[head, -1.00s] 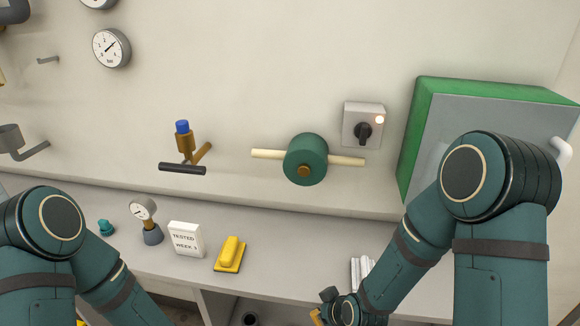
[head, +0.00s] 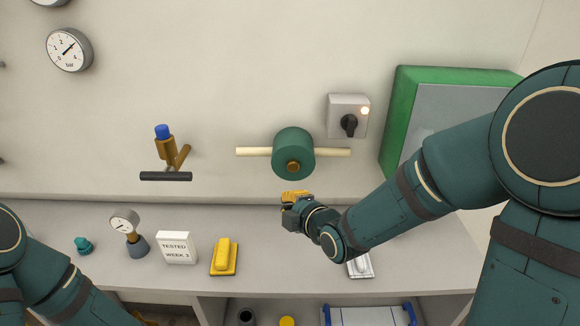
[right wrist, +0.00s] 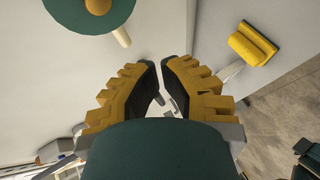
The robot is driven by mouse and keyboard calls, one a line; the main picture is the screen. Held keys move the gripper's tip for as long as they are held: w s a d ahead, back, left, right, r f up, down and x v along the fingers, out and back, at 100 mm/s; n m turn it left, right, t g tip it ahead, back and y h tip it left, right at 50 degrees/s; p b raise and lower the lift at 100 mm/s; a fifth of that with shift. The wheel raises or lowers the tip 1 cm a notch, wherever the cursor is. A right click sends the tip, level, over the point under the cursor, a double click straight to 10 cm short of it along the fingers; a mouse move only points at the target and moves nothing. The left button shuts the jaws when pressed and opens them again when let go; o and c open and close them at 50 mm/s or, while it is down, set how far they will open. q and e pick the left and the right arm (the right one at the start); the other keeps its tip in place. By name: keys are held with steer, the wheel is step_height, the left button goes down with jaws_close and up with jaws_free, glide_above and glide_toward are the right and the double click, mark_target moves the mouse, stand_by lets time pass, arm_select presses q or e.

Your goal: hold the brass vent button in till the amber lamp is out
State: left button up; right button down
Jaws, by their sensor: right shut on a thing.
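The round brass button (head: 293,167) sits at the centre of a teal drum (head: 293,140) on the wall, with pale rods out to both sides. In the right wrist view the brass button (right wrist: 98,5) shows at the top edge. A lamp (head: 365,111) glows pale amber on a grey switch box (head: 340,102) with a black knob. My right gripper (head: 293,195) is just below the drum, apart from the button. My left gripper is out of view.
A brass valve (head: 166,148) with blue cap and black bar is on the wall at left. A green-sided cabinet (head: 405,100) is at right.

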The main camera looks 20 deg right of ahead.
mark_target(293, 166)
steer(key=shift+w, duration=0.1)
steer(key=w+d, duration=0.2)
steer(key=w, duration=0.6)
steer(key=shift+w+d, duration=0.15)
steer(key=shift+d, duration=0.05)
stand_by(0.3)
steer(key=shift+b, duration=0.3)
stand_by(1.0)
steer(key=shift+w+d, duration=0.1)
steer(key=shift+w, duration=0.3)
steer(key=shift+w+d+b, duration=0.2)
steer(key=shift+w+b, duration=0.3)
stand_by(2.8)
